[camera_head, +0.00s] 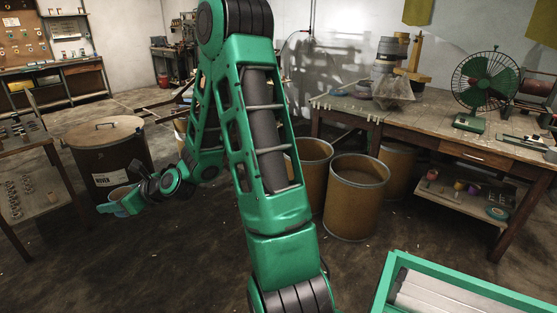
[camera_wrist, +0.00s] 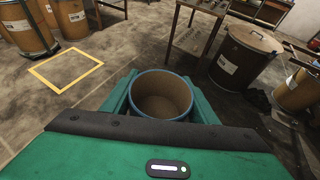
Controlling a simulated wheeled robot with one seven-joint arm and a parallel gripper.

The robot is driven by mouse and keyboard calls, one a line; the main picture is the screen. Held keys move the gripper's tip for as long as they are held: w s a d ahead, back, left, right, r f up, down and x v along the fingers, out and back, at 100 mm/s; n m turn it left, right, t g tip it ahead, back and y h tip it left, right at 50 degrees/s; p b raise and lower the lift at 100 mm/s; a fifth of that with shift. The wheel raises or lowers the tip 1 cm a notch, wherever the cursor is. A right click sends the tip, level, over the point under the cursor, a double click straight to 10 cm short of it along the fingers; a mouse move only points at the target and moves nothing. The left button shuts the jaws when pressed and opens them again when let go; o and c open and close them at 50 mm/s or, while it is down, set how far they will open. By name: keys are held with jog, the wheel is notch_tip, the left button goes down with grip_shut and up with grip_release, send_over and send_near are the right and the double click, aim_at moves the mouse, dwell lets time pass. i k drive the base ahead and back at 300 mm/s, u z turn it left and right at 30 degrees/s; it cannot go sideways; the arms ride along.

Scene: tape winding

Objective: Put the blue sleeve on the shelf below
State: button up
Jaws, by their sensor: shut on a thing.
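My gripper (camera_head: 112,207) is at the left in the head view, held out in the air in front of the lidded drum. It is shut on a blue sleeve (camera_head: 129,201). In the wrist view the sleeve (camera_wrist: 162,74) is a short, wide ring with a blue rim and a brown inside, held between the two green fingers (camera_wrist: 161,97). A low shelf (camera_head: 50,198) with several small pieces lies under the left table. Another low shelf (camera_head: 458,203) under the right workbench carries several small coloured rolls.
The lidded drum (camera_head: 110,165) stands beside the left table (camera_head: 30,143). Open brown drums (camera_head: 355,200) stand before the right workbench (camera_head: 460,130). A yellow floor square (camera_wrist: 66,68) shows in the wrist view. The middle floor is mostly clear.

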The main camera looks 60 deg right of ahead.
aim_at(472, 205)
jog(key=z, duration=1)
jog(key=i, duration=0.15)
jog(key=z, duration=2)
jog(key=i, duration=1.65)
jog(key=u, duration=0.15)
